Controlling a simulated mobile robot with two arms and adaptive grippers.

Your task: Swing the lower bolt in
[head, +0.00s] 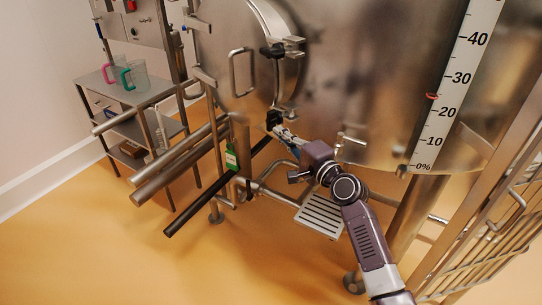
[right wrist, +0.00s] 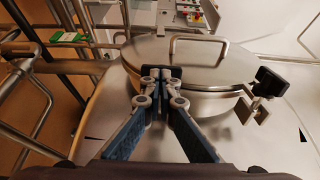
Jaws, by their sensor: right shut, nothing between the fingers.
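The round steel hatch (head: 238,65) is on the hopper's front; its lid (right wrist: 195,58) fills the middle of the right wrist view. A black piece (head: 273,118), apparently the lower bolt's knob, is at the hatch's lower edge, right at my right fingertips. The upper bolt (head: 273,50) has a black knob beside a steel bracket; it also shows in the right wrist view (right wrist: 272,79). My right gripper (head: 277,128) is shut and holds nothing; its fingers (right wrist: 160,80) point at the lid's rim. They hide most of the lower bolt, so contact is unclear. My left gripper is out of view.
A steel trolley (head: 145,95) with a pink-handled jug and a green-handled jug (head: 134,77) stands at the left. Pipes (head: 180,165) run below the hatch. A level scale (head: 455,90) and a wire rack (head: 490,235) are at the right. Floor at lower left is clear.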

